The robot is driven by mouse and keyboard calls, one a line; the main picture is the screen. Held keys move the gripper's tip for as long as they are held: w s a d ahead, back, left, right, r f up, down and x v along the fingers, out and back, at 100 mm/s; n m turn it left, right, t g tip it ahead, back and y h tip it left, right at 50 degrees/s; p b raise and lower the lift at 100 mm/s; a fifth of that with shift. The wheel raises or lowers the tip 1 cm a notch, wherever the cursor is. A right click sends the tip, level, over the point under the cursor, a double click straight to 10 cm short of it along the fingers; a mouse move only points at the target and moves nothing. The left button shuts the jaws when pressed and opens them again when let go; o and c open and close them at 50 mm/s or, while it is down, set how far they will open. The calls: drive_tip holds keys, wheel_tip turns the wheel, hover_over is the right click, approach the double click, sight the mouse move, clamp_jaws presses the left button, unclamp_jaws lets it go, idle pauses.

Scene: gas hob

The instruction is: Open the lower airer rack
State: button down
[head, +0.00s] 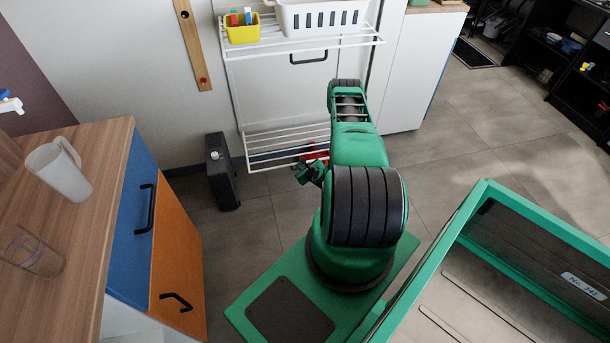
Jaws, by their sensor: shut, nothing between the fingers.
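The lower airer rack (268,152) is a set of white wire bars low on the white wall unit. It stands out from the wall, folded down to about level as far as I can tell. My arm hides its right part. My gripper (303,174) is at the rack's front right, partly hidden by my own arm. Its fingers look dark green and shut, with nothing held. I cannot tell whether it touches the rack.
The upper rack (350,42) is out and holds a white basket (322,17) and a yellow tub (242,33). A black box (222,172) stands on the floor at left of the lower rack. A wooden counter (75,190) with a jug (60,170) is at left.

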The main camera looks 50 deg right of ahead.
drive_tip(key=s+f+m+h, duration=0.2)
drive_tip(key=s+f+m, duration=0.3)
drive_tip(key=s+f, duration=0.25)
drive_tip(key=w+d+f, duration=0.1)
drive_tip(key=w+d, duration=0.3)
drive_tip(key=w, duration=0.4)
drive_tip(key=shift+f+m, duration=0.15)
drive_tip(key=shift+m, duration=0.15)
drive_tip(key=shift+d, duration=0.1)
idle(0.4)
